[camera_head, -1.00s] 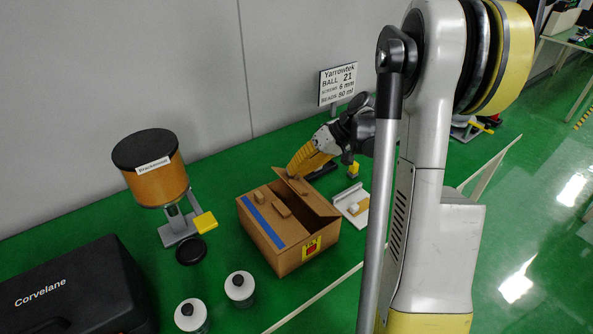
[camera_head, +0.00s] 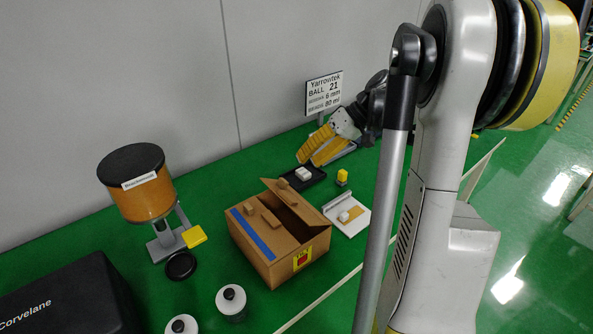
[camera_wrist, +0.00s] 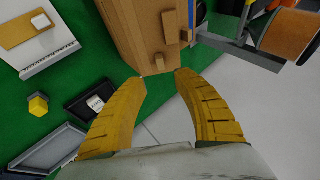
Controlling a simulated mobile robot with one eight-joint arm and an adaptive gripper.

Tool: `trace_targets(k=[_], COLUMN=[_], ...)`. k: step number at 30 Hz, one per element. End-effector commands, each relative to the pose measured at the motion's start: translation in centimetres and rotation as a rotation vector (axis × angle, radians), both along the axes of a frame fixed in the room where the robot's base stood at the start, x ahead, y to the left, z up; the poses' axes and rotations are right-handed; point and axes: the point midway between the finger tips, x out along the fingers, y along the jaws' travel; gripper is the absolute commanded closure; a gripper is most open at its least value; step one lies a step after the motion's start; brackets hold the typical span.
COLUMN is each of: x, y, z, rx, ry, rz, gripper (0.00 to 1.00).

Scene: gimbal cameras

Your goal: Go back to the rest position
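My gripper (camera_head: 308,161) has two yellow ribbed fingers and hangs in the air behind the cardboard box, near the wall sign. In the wrist view its fingertips (camera_wrist: 163,76) are apart with nothing between them. The cardboard box (camera_head: 270,260) stands on the green table, with a blue stripe on one flap and a yellow-red label on its front. Its flaps are partly raised, with small blocks on them. The box also shows at the top of the wrist view (camera_wrist: 122,28), beyond the fingertips. I see no contact between the fingers and the box.
A black tray with a white piece (camera_head: 303,174), a yellow block (camera_head: 342,175) and a white fixture (camera_head: 353,223) lie near the box. An orange hopper (camera_head: 145,200), a black case (camera_head: 70,300) and two white-topped jars stand left. The sign (camera_head: 323,92) stands close behind my gripper.

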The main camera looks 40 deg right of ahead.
Motion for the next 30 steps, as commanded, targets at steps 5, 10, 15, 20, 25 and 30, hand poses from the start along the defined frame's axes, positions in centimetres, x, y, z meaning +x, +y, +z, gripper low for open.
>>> trace_targets(k=[5, 10, 15, 20, 25, 30], x=[-0.6, -0.7, -0.7, -0.7, -0.7, -1.2], y=[-0.9, -1.1, -1.1, -1.1, -0.3, 5.2], z=[1.3, 1.4, 1.4, 1.4, 1.6, 2.8], rx=[0.0, 0.0, 0.0, 0.0, -0.01, -0.104], ry=[0.0, 0.0, 0.0, 0.0, 0.007, 0.053], rz=[-0.001, 0.0, 0.0, 0.0, 0.0, -0.017], gripper=[0.64, 0.64, 0.64, 0.64, 0.64, 0.64])
